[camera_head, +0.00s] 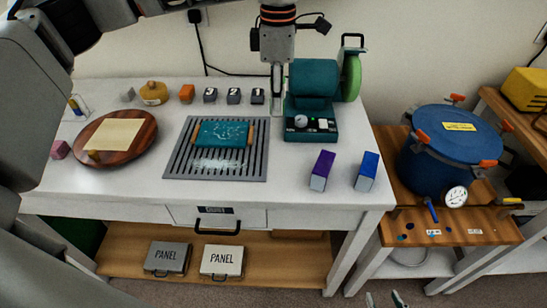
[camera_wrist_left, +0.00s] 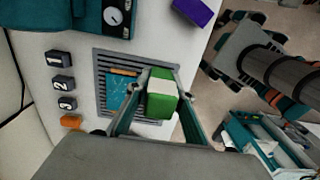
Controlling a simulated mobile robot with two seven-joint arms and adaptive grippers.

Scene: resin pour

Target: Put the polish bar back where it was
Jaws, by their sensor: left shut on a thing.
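The green polish bar (camera_wrist_left: 161,94), with a pale band across it, is between the fingers of my left gripper (camera_wrist_left: 160,92) in the left wrist view. The left gripper (camera_head: 277,108) also shows in the head view, pointing down in front of the teal machine; I cannot make out the green bar there. A purple bar (camera_head: 321,171) and a blue bar (camera_head: 367,172) stand apart at the table's front right. The purple one also shows in the left wrist view (camera_wrist_left: 194,11). My right gripper (camera_head: 385,299) shows only its two fingertips, spread apart, at the bottom edge.
A teal machine with a green wheel (camera_head: 351,76) stands at the back right. A slatted grey mat (camera_head: 178,165) bears a teal panel (camera_head: 222,134). A round wooden board (camera_head: 146,140) is at left. A blue pot (camera_head: 440,158) stands on the right-hand bench. White table (camera_head: 290,175) is bare beside the mat.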

